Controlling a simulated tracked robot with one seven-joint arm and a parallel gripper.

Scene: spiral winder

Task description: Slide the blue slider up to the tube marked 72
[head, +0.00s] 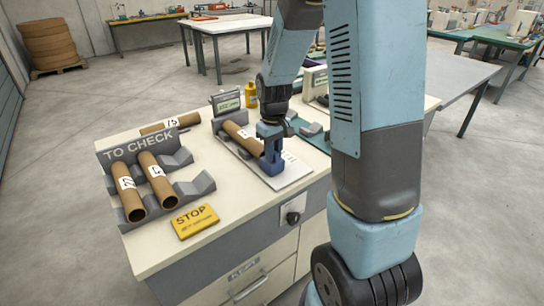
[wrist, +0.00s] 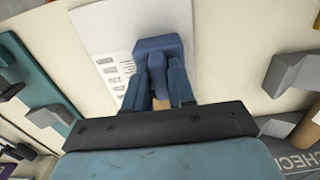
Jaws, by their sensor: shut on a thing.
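The blue slider (head: 272,164) stands on the white plate (head: 290,181) of the measuring stand, at its near end. My gripper (head: 269,133) reaches down from above and is shut on the slider's upright part. In the wrist view the slider (wrist: 158,44) sits between my two fingers (wrist: 158,88). A brown cardboard tube (head: 243,138) with a white label lies on the stand, just up and left of the slider. Its label is too small to read surely. Its near end is close to the slider, but I cannot tell whether they touch.
A grey display (head: 227,104) stands behind the tube. The grey TO CHECK rack (head: 139,147) at left holds two tubes (head: 127,190); another tube (head: 170,125) lies behind it. A yellow STOP block (head: 195,221) lies near the front edge. A yellow bottle (head: 251,95) stands behind.

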